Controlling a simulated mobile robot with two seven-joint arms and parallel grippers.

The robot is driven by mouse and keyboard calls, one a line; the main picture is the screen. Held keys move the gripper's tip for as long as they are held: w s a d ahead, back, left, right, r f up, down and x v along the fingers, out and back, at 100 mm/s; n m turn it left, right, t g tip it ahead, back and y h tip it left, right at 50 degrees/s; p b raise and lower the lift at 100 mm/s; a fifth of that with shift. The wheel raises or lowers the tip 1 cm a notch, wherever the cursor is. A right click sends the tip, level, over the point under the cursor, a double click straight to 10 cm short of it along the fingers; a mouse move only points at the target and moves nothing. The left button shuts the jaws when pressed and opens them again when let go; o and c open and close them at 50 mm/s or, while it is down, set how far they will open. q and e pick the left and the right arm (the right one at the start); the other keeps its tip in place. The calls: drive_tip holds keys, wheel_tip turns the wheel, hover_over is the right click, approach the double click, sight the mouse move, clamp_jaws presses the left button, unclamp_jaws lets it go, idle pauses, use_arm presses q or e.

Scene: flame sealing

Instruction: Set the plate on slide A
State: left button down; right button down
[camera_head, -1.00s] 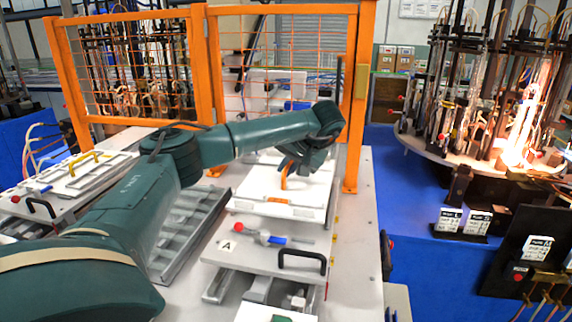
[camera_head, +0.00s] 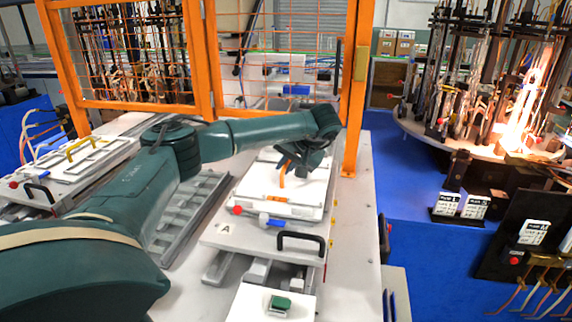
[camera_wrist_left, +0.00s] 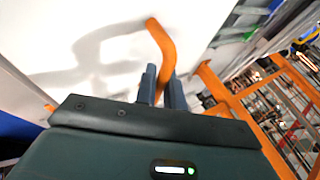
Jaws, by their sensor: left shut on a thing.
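A white plate (camera_head: 262,184) with an orange upright handle (camera_head: 283,178) is near the middle of the head view. My left gripper (camera_head: 287,166) is shut on that handle, which also shows in the left wrist view (camera_wrist_left: 162,45) between the fingers (camera_wrist_left: 162,88). Slide A (camera_head: 255,240) is a pale board with an "A" label, a black handle (camera_head: 301,243) and a red-and-blue clamp. The plate overlaps the rear part of slide A in the picture. I cannot tell whether it touches the slide. My right gripper is not in view.
An orange mesh fence (camera_head: 275,60) stands behind. Another slide with a yellow handle (camera_head: 82,148) is at left. A white block with a green piece (camera_head: 280,302) is in front. A carousel with a flame (camera_head: 522,125) stands at right.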

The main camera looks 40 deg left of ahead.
use_arm(q)
drive_tip(key=shift+f, duration=0.15)
idle(0.6)
drive_tip(key=c, duration=1.4)
unclamp_jaws()
drive_tip(key=shift+f, duration=0.1)
drive_tip(key=shift+d, duration=0.1)
drive_tip(key=shift+v, duration=4.05)
